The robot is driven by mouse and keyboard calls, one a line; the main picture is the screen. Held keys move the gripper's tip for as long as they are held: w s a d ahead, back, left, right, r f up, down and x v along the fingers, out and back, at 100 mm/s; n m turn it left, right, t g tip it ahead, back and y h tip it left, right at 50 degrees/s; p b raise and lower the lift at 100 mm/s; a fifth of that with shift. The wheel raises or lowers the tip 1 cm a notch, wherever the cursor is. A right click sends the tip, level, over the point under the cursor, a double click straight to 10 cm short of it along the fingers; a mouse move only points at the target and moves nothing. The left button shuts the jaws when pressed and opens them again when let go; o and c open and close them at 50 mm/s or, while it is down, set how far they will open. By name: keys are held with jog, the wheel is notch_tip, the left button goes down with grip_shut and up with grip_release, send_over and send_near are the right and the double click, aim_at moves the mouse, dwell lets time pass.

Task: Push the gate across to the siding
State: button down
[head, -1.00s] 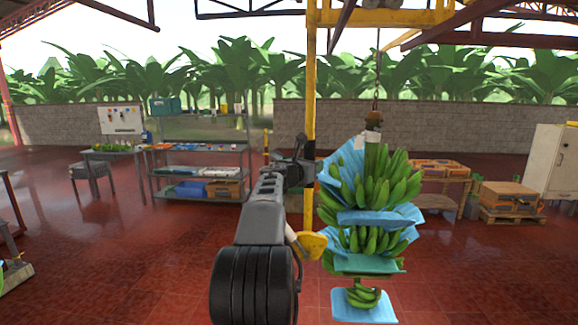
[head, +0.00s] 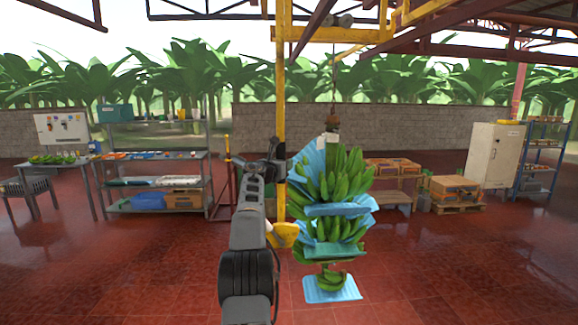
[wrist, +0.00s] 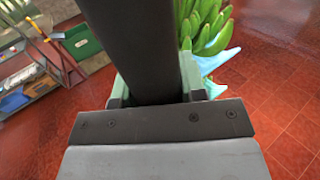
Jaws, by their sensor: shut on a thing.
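My gripper (head: 273,148) is in front of the yellow post (head: 281,95) in the head view, left of the hanging banana bunch. In the wrist view my gripper (wrist: 155,95) is shut on a dark straight bar (wrist: 132,45), with pale green finger parts on both sides of it. I cannot tell whether this bar belongs to the gate. The yellow post rises to a yellow overhead beam (head: 330,34). I cannot clearly pick out the gate or the siding in the overhead steelwork.
A green banana bunch (head: 340,190) with blue sheets hangs from a chain, close to the right of my arm. A metal shelf (head: 160,157) stands left, a wooden table (head: 400,182) and white cabinet (head: 495,155) right. Red tiled floor is open at right.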

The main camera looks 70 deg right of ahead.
jog(key=shift+d, duration=0.1)
dwell(0.3)
jog(key=c, duration=0.7)
grip_release()
jog(key=shift+w+a+f+b, duration=0.1)
jog(key=shift+a+f+b, duration=0.05)
jog(key=shift+a+b, duration=0.45)
jog(key=w+a+b, duration=0.1)
jog(key=a+b, duration=0.6)
jog(key=a, duration=0.5)
jog(key=shift+w+a, duration=0.3)
